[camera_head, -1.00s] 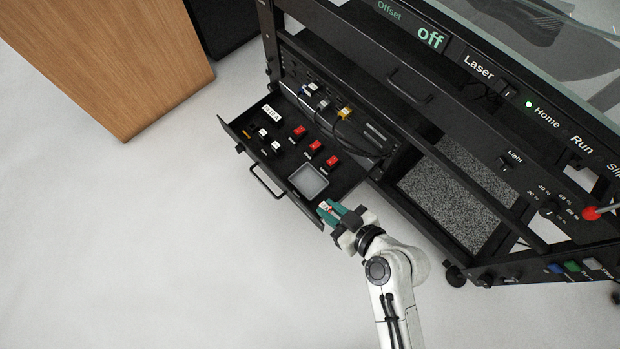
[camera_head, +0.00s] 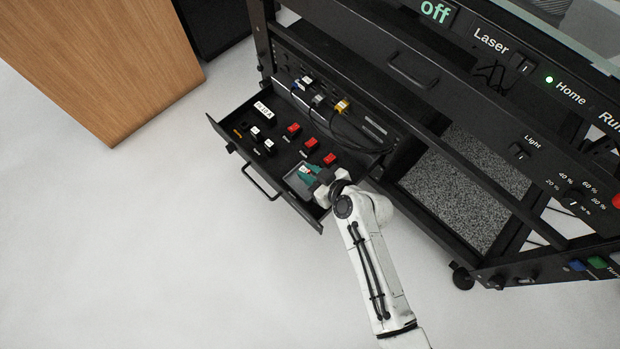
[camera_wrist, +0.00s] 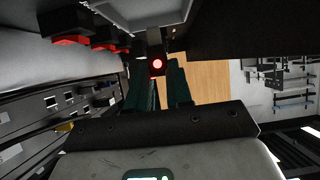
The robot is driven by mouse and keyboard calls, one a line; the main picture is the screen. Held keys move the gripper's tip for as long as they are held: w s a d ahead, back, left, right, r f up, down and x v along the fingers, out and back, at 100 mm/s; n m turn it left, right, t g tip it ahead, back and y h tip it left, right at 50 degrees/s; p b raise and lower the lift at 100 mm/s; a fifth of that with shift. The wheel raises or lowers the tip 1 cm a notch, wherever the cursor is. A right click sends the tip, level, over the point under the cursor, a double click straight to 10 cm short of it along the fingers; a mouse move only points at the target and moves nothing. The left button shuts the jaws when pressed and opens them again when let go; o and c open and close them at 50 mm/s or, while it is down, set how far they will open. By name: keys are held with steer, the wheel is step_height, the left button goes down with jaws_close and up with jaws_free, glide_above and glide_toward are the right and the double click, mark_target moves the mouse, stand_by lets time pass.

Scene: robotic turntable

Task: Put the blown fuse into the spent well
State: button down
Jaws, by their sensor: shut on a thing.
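My gripper (camera_head: 313,174) is shut on the blown fuse (camera_wrist: 157,66), a dark block with a glowing red dot between the teal fingers in the wrist view. In the head view only a small red-and-white bit of the fuse (camera_head: 304,170) shows. The spent well (camera_head: 292,182), a grey square tray at the near right of the open drawer, lies under the gripper and is partly hidden by it. The well (camera_wrist: 120,14) also shows at the top of the wrist view. The fuse appears to be above the well; its exact height I cannot tell.
The drawer (camera_head: 234,166) is open, with several red-topped fuses (camera_head: 311,143) behind the well and black-and-white pieces (camera_head: 255,131) to the left. Cables (camera_head: 330,118) run along its back. A wooden cabinet (camera_head: 110,60) stands at left; the floor in front is clear.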

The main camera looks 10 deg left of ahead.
steer(key=shift+f+b, duration=0.5)
steer(key=shift+f, duration=0.9)
steer(key=shift+f, duration=0.1)
steer(key=c, duration=1)
jaws_free()
steer(key=shift+s+d+r, duration=0.15)
steer(key=shift+r, duration=0.1)
steer(key=p+v, duration=0.3)
steer(key=v, duration=0.8)
steer(key=shift+s+d+r, duration=0.1)
steer(key=shift+d, duration=0.2)
